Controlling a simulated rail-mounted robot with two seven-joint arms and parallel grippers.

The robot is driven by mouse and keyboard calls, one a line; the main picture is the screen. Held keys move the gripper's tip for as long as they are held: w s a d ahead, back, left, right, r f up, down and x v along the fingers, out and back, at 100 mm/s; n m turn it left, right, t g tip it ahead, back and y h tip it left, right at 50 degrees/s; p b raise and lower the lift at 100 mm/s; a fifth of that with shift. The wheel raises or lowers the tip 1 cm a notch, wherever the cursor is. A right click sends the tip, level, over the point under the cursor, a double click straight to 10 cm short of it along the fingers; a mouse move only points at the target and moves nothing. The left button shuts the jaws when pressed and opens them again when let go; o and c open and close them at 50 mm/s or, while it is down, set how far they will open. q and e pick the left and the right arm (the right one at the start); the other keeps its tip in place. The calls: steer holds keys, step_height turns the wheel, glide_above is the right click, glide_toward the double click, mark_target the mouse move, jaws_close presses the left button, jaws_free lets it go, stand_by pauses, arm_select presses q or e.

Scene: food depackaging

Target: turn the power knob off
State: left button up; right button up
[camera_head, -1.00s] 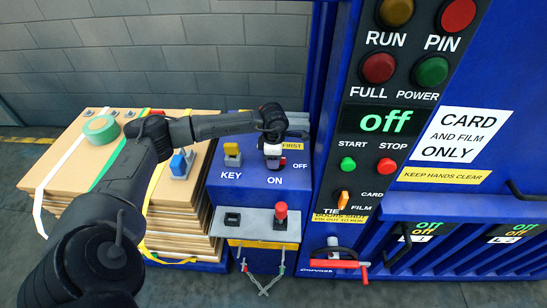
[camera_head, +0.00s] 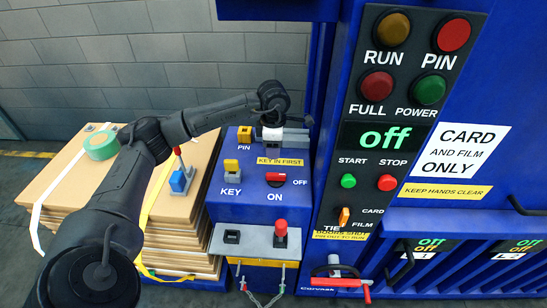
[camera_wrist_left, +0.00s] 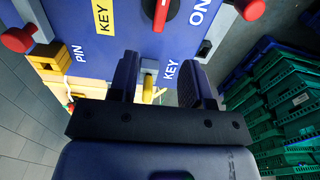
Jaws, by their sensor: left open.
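The power knob (camera_head: 276,179) is a red bar on a black dial, on the blue control box (camera_head: 232,204). In the head view its bar lies sideways, in line with the OFF label (camera_head: 299,182); the ON label is below it. The knob also shows at the top of the left wrist view (camera_wrist_left: 160,12). The green display (camera_head: 371,138) reads "off". My left gripper (camera_head: 272,137) is above the knob in the head view, apart from it. In the left wrist view its open fingers (camera_wrist_left: 160,82) hold nothing. My right gripper is not in view.
A yellow PIN piece (camera_head: 244,134) and a KEY piece (camera_head: 231,168) stand beside the knob. Stacked cardboard (camera_head: 85,190) is at left; the tall button panel (camera_head: 362,178) is at right.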

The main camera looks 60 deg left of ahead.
arm_select(q)
steer(key=shift+r, duration=0.9)
